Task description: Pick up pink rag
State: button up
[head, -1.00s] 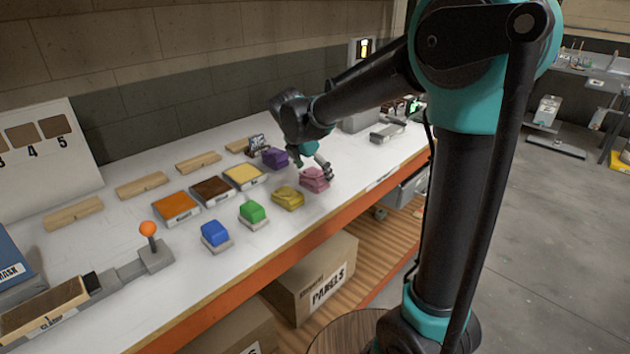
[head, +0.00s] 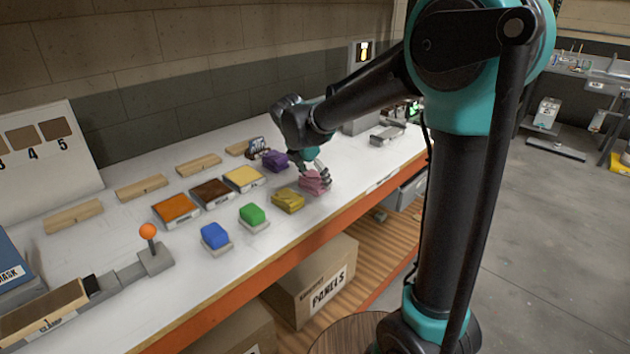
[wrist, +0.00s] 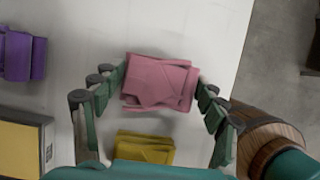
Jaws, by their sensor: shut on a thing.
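The pink rag (head: 314,183) is a folded cloth on the white bench near its front edge. In the wrist view the pink rag (wrist: 160,82) lies between the fingers of my gripper (wrist: 163,86), with a finger against its left and right sides. In the head view my gripper (head: 318,172) is over the rag, and the wrist and fingers hide part of it. My gripper is shut on the rag, which appears to be at bench height.
A yellow rag (head: 287,201) lies just beside the pink one, and a purple rag (head: 275,161) lies behind. The bench's orange front edge (head: 262,272) is close.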

aim_at(315, 175)
jog(key=shift+r, duration=0.1)
notch_tip(315, 175, up, 20)
dwell(0.5)
